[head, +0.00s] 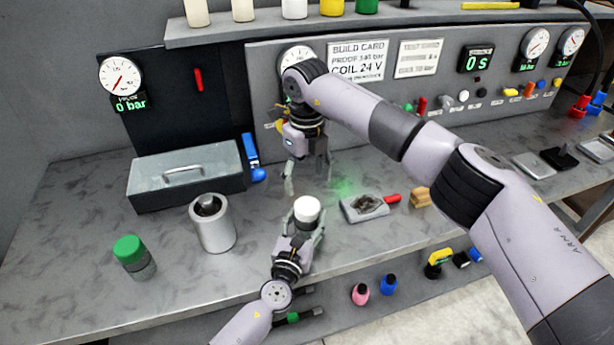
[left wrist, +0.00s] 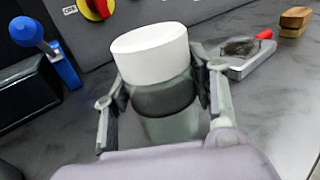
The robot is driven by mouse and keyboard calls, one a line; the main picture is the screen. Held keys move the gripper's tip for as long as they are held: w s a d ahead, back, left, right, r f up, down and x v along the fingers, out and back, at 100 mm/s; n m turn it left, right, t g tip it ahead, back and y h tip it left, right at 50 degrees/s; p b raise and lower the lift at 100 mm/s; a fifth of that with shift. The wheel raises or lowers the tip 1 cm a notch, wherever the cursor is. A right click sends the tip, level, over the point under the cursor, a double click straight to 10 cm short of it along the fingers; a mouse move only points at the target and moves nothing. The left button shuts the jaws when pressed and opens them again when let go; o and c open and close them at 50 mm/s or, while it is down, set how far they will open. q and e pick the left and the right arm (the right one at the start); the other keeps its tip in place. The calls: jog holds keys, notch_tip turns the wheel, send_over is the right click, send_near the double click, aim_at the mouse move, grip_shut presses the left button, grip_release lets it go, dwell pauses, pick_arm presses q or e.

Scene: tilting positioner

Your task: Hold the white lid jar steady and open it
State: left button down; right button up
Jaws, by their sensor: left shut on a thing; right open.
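The white lid jar stands upright on the bench, its white lid (head: 307,208) on top of a dark, greyish body (left wrist: 168,112). The lid (left wrist: 150,53) is seated on the jar in the left wrist view. My left gripper (head: 305,230) is shut on the jar's body, one finger on each side, below the lid. My right gripper (head: 307,178) is open and empty, pointing down behind and above the jar, apart from the lid.
A green-lidded jar (head: 131,256) and a grey metal cylinder (head: 214,228) stand to the left. A small tray with a red handle (head: 365,206) and wooden blocks (head: 421,197) sit right of the jar.

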aim_at(307, 205)
jog(key=m, duration=0.6)
jog(key=shift+m, duration=0.4)
jog(key=m, duration=1)
jog(key=shift+m, duration=0.3)
jog(key=m, duration=0.4)
jog(key=shift+f, duration=4.05)
jog(key=shift+c, duration=0.2)
